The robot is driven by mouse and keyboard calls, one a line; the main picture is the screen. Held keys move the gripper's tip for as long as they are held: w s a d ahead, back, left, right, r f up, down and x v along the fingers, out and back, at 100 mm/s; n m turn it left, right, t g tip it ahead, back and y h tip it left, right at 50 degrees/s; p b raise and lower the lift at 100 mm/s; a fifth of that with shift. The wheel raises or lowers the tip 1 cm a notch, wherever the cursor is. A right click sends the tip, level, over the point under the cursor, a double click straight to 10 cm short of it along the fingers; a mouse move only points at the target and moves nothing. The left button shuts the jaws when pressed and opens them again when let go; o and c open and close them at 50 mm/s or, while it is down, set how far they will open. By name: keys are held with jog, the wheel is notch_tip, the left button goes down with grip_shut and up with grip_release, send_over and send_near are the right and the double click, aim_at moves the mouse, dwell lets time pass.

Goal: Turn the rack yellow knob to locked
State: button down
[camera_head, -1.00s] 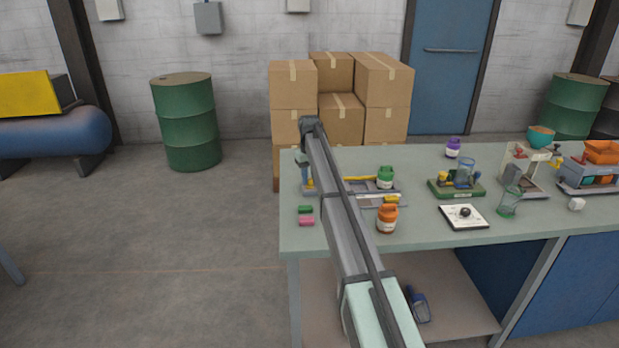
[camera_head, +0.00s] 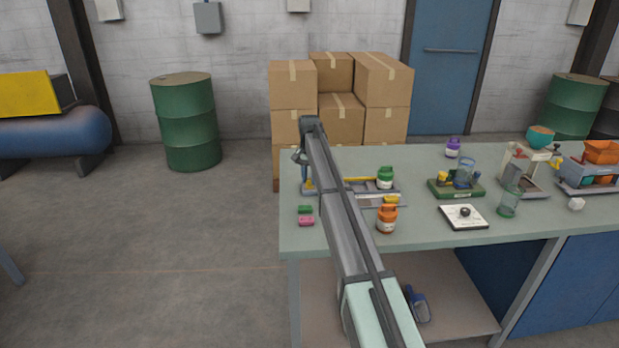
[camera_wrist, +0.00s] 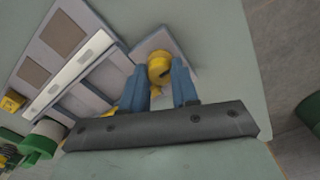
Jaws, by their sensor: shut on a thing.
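In the wrist view a round yellow knob (camera_wrist: 159,68) sits on a pale square plate (camera_wrist: 150,42) at the end of the rack. My gripper (camera_wrist: 164,80) has its two blue fingers on either side of the knob and is shut on it. A dark mark shows on the knob's right side; I cannot read its lock position. The rack's grey tray (camera_wrist: 100,72) with a white strip and brown panels lies to the left. In the head view the rack (camera_head: 355,200) is partly hidden by my arm, and my gripper (camera_head: 306,182) reaches down at its left end.
A green-lidded jar (camera_head: 385,178) stands on the rack's right part. An orange jar (camera_head: 387,217) is in front. Green (camera_head: 306,209) and pink (camera_head: 306,221) blocks lie at the table's left edge. A white plate with a dark knob (camera_head: 463,216) lies to the right.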

aim_at(309, 179)
jog(key=shift+m, duration=0.3)
jog(key=c, duration=0.8)
grip_release()
jog(key=shift+c, duration=0.2)
notch_tip(309, 179, up, 14)
jog(key=shift+a+f, duration=0.1)
